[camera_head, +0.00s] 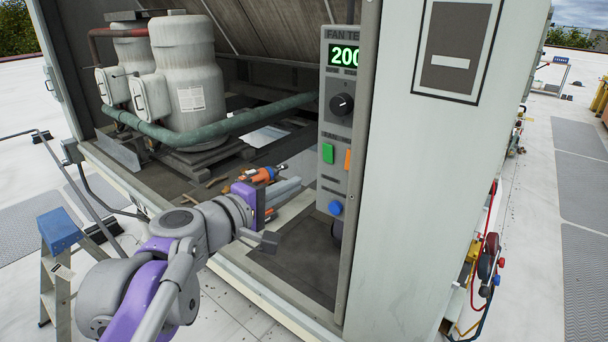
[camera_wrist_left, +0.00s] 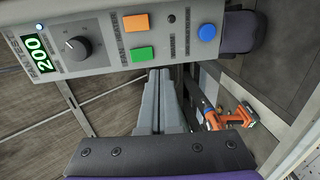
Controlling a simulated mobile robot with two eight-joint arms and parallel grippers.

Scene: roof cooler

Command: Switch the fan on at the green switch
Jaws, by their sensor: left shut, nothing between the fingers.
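The fan panel (camera_head: 329,115) is a grey upright box inside the open cooler housing, with a green "200" display and a black knob (camera_head: 342,104). The green switch (camera_head: 327,153) sits below the knob, beside an orange switch (camera_head: 348,159) that is partly cut off by the housing post. A blue button (camera_head: 335,208) is lower down. The green switch also shows in the left wrist view (camera_wrist_left: 139,54). My left gripper (camera_head: 296,187) is shut and empty, pointing toward the panel from the left, lower than the green switch. In the wrist view its fingertips (camera_wrist_left: 160,73) appear just beside the green switch; contact cannot be told.
An orange drill (camera_head: 260,175) lies on the housing floor behind my gripper. A green pipe (camera_head: 225,124) runs across to the panel beside pale tanks (camera_head: 187,75). The white housing post (camera_head: 420,190) stands right of the panel. A blue-topped stepladder (camera_head: 60,230) is at left.

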